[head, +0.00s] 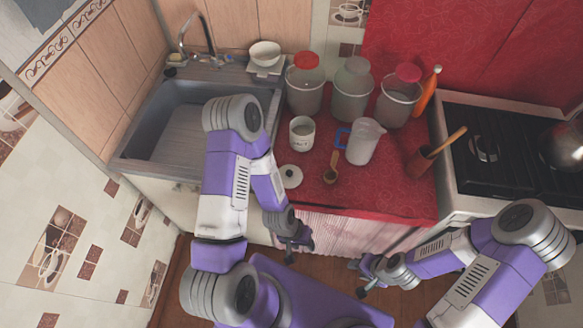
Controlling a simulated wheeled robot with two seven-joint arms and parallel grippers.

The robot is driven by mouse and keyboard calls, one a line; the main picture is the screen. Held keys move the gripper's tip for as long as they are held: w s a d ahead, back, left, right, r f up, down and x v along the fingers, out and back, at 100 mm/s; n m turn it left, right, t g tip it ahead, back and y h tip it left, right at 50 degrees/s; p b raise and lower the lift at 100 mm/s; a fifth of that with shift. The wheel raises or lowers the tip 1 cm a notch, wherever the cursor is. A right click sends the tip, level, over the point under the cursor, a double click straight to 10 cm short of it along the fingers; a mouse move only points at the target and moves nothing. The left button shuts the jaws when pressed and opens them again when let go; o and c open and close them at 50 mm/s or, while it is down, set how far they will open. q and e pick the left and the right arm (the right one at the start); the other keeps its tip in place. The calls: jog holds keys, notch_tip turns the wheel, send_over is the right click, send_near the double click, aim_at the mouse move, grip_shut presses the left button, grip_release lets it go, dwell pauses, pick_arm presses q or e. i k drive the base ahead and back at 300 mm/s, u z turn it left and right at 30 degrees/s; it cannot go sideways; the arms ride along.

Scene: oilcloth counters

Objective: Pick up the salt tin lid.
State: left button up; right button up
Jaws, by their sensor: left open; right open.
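The salt tin lid (290,176) is a small round white disc with a dark knob. It lies on the red oilcloth near the counter's front left edge. The open white salt tin (302,132) stands upright just behind it, with dark lettering on its side. My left gripper (292,254) is open and empty, in front of the counter edge and apart from the lid. My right gripper (360,280) is open and empty, in front of the counter to the right, further from the lid.
Lidded jars (352,90) line the back. A sink (180,130) is at left, a stove (505,150) at right. A brown pot with a wooden handle (419,162) stands by the stove.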

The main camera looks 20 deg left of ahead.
aim_at(290, 176)
jog(key=k, duration=1.3)
jog(key=u, duration=0.75)
jog(key=i, duration=1.15)
jog(key=z, duration=0.65)
